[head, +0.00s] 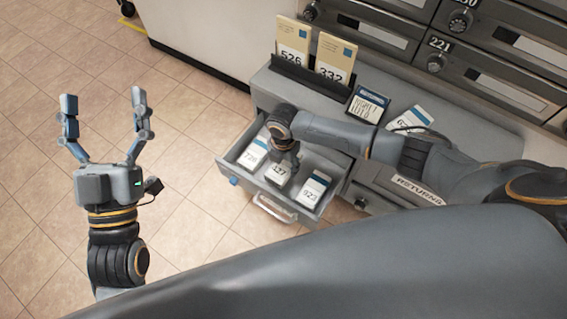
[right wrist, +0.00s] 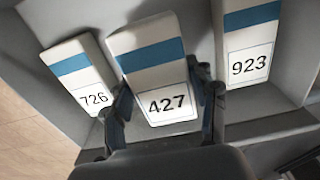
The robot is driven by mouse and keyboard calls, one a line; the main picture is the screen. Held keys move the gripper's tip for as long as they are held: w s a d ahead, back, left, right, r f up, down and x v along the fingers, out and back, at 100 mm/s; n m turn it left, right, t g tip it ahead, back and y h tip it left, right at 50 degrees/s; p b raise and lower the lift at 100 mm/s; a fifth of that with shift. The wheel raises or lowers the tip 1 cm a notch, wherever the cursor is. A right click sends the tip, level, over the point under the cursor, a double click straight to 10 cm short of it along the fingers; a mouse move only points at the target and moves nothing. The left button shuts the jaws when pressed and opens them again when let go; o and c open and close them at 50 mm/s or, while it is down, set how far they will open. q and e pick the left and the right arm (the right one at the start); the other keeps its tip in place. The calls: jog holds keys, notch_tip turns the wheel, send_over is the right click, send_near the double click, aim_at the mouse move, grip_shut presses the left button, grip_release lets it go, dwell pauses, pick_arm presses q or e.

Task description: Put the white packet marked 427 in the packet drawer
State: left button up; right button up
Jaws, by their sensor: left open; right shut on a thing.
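The white packet marked 427 (right wrist: 150,60) has a blue band and is in the open packet drawer (head: 232,157), between two other packets. It also shows in the head view (head: 276,176), partly hidden by my right gripper. My right gripper (right wrist: 165,110) is shut on packet 427, with one finger on each side of its lower part. Whether the packet touches the drawer floor I cannot tell. My left gripper (head: 104,100) is open and empty over the tiled floor, left of the drawer.
On the counter are upright cards 526 (head: 292,42) and 332 (head: 335,60), a dark box (head: 368,104) and another white packet (head: 412,118). A drawer labelled RETURNS (head: 418,190) is at right.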

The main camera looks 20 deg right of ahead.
jog(key=o, duration=1.3)
jog(key=shift+r, duration=0.1)
notch_tip(320, 180, up, 12)
jog(key=shift+f, duration=0.1)
